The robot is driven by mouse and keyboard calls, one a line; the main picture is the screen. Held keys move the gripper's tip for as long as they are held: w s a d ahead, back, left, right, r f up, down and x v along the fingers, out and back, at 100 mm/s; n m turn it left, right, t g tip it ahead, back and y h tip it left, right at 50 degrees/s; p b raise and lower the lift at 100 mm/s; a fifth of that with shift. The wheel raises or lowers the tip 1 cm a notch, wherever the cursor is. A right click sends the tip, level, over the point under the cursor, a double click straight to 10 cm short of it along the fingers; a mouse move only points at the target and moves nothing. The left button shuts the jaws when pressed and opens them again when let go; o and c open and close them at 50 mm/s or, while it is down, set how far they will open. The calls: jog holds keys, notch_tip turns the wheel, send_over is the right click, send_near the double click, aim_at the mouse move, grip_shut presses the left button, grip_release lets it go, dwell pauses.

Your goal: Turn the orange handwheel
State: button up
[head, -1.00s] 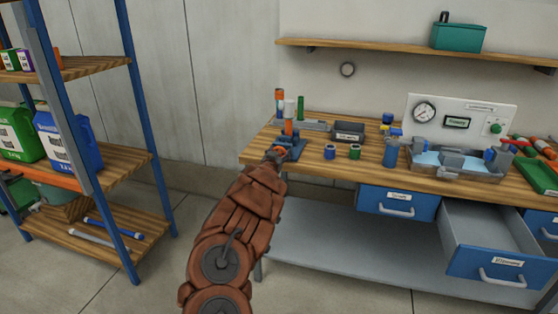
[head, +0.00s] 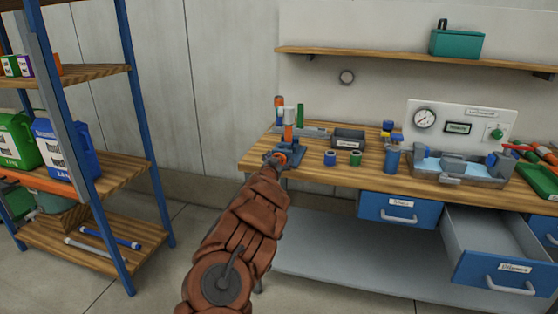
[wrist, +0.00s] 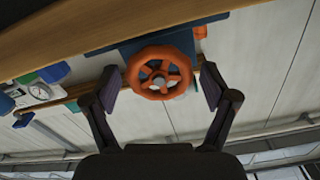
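My gripper (wrist: 157,88) is open, with one dark finger on each side of the wheel. I cannot tell whether the fingers touch the rim. In the head view, the handwheel (head: 277,158) shows only in part at the bench's left front corner, in front of its blue mount (head: 293,147). My arm hides most of the gripper there.
The wooden bench top (head: 310,172) holds a grey bin (head: 348,139), small blue and green caps and a blue bottle (head: 392,158). An open drawer (head: 490,245) juts out at the right.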

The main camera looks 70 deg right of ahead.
jog(key=shift+a, duration=0.1)
dwell(0.3)
jog(key=s+a, duration=0.1)
jog(key=a, duration=1)
jog(key=shift+s+a, duration=0.15)
jog(key=shift+a, duration=0.2)
dwell(0.5)
